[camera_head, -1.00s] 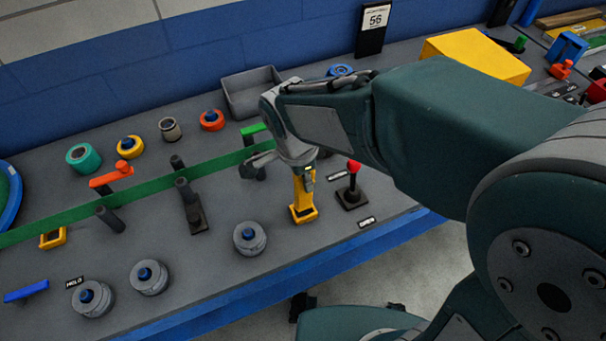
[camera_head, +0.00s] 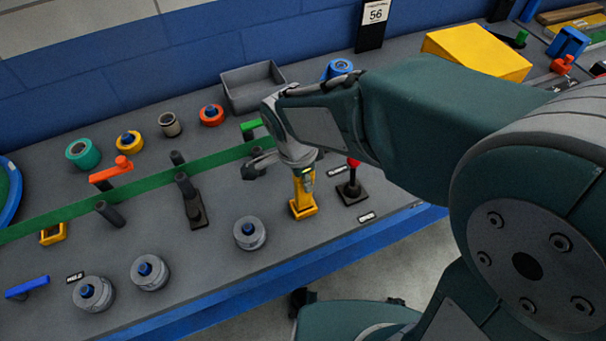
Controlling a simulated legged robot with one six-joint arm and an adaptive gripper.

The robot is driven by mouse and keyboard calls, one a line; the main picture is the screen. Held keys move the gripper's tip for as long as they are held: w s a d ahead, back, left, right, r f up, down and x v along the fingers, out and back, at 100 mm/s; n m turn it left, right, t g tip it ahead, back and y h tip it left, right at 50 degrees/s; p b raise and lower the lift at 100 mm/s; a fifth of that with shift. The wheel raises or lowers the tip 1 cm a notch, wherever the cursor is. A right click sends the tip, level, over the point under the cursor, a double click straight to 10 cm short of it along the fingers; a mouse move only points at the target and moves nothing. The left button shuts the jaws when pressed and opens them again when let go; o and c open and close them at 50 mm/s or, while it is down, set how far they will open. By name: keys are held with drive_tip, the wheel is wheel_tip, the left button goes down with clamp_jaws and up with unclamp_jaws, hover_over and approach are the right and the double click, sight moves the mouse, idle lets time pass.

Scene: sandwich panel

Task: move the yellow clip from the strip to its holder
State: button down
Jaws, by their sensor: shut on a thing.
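My wrist and fingers hide the clip's top. The green strip (camera_head: 75,211) runs across the bench past several dark posts, clear of the clip.
A red-knobbed lever (camera_head: 352,188) stands close right of the holder. A grey disc with a blue hub (camera_head: 249,232) lies to the left. A dark post (camera_head: 254,168) is near my wrist. A grey tray (camera_head: 252,88) is behind. An orange clip (camera_head: 111,170) and yellow frame (camera_head: 53,234) are at left.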

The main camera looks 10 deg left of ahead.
drive_tip(key=shift+f, duration=0.15)
drive_tip(key=shift+f, duration=0.65)
drive_tip(key=shift+c, duration=1.5)
unclamp_jaws()
drive_tip(key=shift+r, duration=3.5)
drive_tip(key=s+d+r+n+t, duration=0.2)
drive_tip(key=s+d+r+n, duration=0.2)
drive_tip(key=d, duration=0.6)
drive_tip(key=s+d+r+n+t+y, duration=0.1)
drive_tip(key=s+d+r+n+t, duration=0.1)
drive_tip(key=d+n, duration=0.5)
drive_tip(key=s+d+r, duration=0.1)
drive_tip(key=s+d, duration=0.1)
drive_tip(key=d, duration=0.1)
drive_tip(key=shift+s+r+n+t, duration=0.2)
drive_tip(key=shift+r+n+t, duration=0.2)
